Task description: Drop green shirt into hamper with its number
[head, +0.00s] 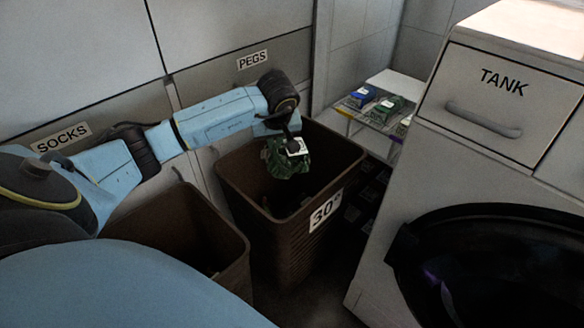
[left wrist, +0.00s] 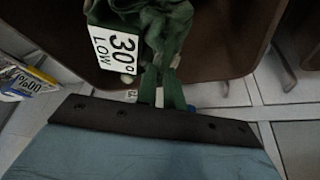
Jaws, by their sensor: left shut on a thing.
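A crumpled green shirt (head: 284,161) hangs from my left gripper (head: 292,136) over the open top of the brown hamper (head: 300,232) labelled 30°. The shirt also shows in the left wrist view (left wrist: 172,32), with a white tag (left wrist: 118,50) reading "30° LOW". The gripper is shut on the shirt. The hamper's brown rim (left wrist: 235,62) lies below the shirt in the left wrist view. The hamper's inside is dark, so its contents cannot be made out. My right gripper is not in view.
A second brown hamper (head: 236,262) stands at the left, partly behind my arm. A white shelf (head: 392,80) with blue and green items stands behind. A white machine marked TANK (head: 500,100) with a dark round door (head: 490,265) stands at the right.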

